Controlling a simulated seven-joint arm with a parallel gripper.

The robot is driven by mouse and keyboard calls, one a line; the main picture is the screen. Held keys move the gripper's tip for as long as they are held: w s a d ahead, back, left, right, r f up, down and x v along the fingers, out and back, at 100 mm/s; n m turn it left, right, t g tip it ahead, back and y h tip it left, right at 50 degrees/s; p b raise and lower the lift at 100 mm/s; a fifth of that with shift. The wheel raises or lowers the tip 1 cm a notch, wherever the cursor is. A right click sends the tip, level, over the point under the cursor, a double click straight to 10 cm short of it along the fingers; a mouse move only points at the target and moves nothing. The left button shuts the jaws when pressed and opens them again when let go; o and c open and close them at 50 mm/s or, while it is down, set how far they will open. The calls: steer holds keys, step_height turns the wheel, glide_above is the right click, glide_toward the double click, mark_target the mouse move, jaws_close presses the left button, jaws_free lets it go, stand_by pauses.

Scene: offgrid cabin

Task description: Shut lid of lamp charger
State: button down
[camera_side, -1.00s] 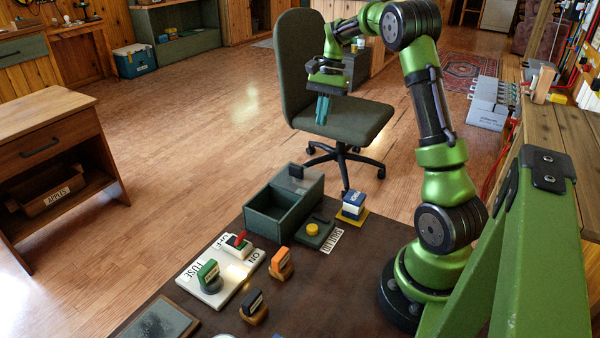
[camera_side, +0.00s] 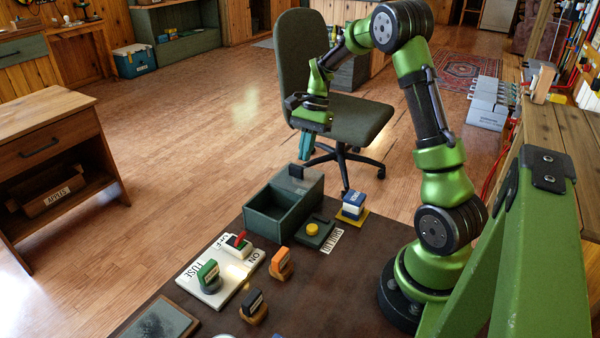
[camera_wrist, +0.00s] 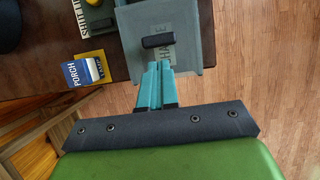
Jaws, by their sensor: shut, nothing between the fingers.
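The lamp charger is a grey-green box (camera_side: 262,222) at the far edge of the dark table. Its front compartment is open; a flat lid (camera_side: 308,183) with a black handle (camera_side: 296,171) covers only the far part. In the wrist view the lid (camera_wrist: 185,20) shows partly hidden lettering and the dark handle (camera_wrist: 158,41). My gripper (camera_side: 306,157) has its teal fingers together, empty, just above and beyond the handle. In the wrist view the fingertips (camera_wrist: 158,66) are close to the handle; I cannot tell whether they touch.
A dark green block with a yellow button (camera_side: 313,229) and a "SHUT LID" label (camera_side: 332,240) sits beside the box. A blue-and-white block (camera_side: 353,203) stands on a yellow base. A fuse switch board (camera_side: 222,272) and several knobs are nearer. A chair (camera_side: 345,115) stands behind.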

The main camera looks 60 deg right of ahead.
steer(key=shift+a, duration=0.6)
steer(key=a, duration=1.1)
steer(key=shift+d, duration=0.1)
